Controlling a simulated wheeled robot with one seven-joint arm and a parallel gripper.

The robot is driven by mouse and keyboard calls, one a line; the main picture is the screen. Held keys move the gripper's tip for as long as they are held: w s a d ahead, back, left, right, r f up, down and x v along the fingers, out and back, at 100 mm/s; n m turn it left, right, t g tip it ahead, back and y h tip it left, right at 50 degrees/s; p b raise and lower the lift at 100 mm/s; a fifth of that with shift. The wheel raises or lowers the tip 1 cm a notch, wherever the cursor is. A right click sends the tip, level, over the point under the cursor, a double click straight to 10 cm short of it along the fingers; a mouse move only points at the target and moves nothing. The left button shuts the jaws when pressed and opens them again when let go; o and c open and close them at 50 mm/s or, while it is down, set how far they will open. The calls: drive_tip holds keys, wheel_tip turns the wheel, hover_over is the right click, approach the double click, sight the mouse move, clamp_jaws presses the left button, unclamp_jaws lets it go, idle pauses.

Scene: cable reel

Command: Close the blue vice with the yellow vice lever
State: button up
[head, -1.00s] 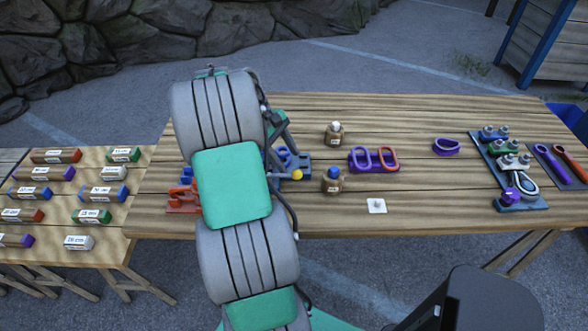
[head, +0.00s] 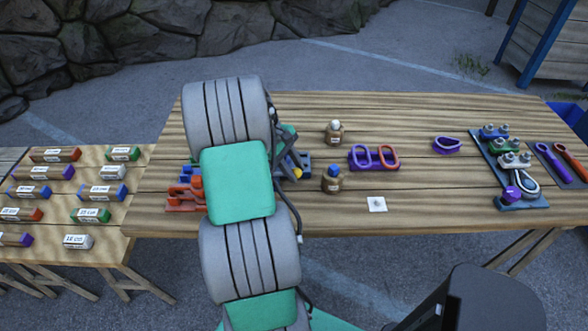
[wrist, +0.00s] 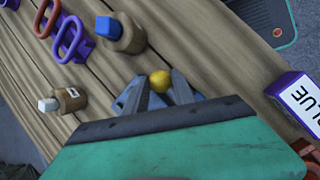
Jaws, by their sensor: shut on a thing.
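The blue vice (head: 306,160) is on the table, right of my arm, which hides much of it in the head view. Its yellow vice lever (head: 298,173) ends in a round yellow knob beside my gripper (head: 290,168). In the wrist view the yellow knob (wrist: 160,81) sits between the tips of my gripper (wrist: 161,88), which is shut on it. Parts of the blue vice (wrist: 125,101) show behind the fingers. The vice's jaws are too hidden to tell how far apart they are.
An orange vice (head: 180,198) stands left of my arm. A purple block labelled BLUE (wrist: 298,100) is close to my gripper. Two brown bottles (head: 332,180) and a purple stand with rings (head: 374,158) are to the right. The front table strip is mostly clear.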

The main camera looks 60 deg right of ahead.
clamp_jaws()
idle(0.8)
